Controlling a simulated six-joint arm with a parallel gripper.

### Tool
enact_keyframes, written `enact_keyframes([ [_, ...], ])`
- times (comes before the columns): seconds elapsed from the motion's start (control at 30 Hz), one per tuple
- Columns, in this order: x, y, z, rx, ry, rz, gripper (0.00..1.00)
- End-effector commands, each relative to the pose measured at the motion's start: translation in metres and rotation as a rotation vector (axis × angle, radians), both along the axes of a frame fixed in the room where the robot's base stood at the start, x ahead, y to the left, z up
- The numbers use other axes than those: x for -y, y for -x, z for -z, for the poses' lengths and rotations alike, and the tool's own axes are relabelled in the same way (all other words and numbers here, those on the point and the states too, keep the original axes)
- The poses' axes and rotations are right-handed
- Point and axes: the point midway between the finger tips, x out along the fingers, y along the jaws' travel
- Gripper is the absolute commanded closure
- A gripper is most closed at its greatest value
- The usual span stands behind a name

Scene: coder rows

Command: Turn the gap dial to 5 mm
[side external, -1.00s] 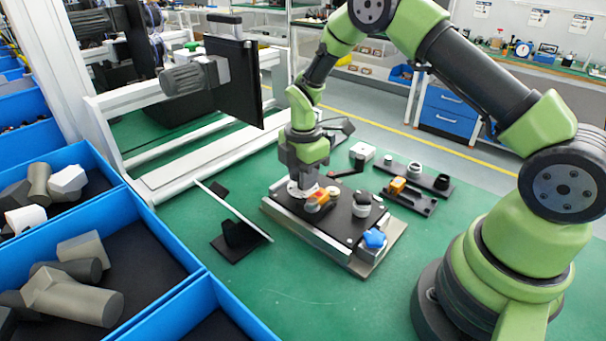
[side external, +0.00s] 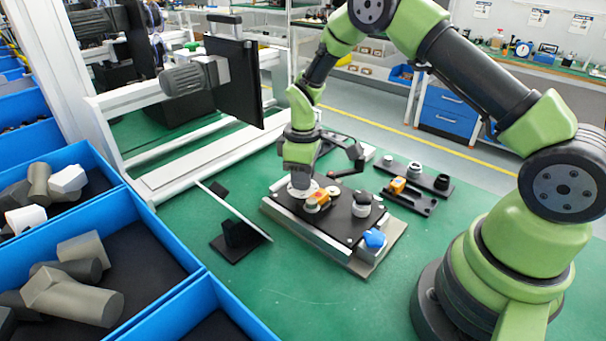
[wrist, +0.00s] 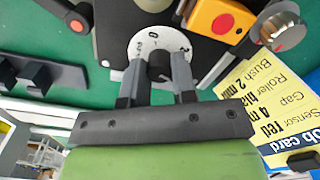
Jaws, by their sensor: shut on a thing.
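The gap dial is a white numbered disc (wrist: 146,40) with a dark knob (wrist: 160,64) in the wrist view. In the side view the disc (side external: 293,192) shows at the far left end of the black panel. My gripper (wrist: 155,75) points down at the dial, its two fingers on either side of the knob and shut on it. It also shows in the side view (side external: 301,182), where the fingers hide the knob. A few numerals show, but I cannot tell the dial's setting. A yellow job card (wrist: 262,105) has a "Gap" line, partly readable as "4 m".
Beside the dial are an orange block (side external: 318,199), a grey knob (side external: 362,205) and a blue knob (side external: 374,238). A tilted white panel on a black stand (side external: 238,234) is left of the fixture. Black trays with parts (side external: 415,203) lie to the right. Green table is clear in front.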

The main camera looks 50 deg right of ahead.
Motion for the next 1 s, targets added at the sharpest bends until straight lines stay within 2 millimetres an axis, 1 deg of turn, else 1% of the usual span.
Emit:
enact_keyframes([
  [0.7, -0.0001, -0.0002, 0.0004, 0.000, 0.000, 0.675, 0.98],
  [1.0, -0.0001, -0.0002, 0.0005, 0.001, 0.000, 0.912, 0.98],
])
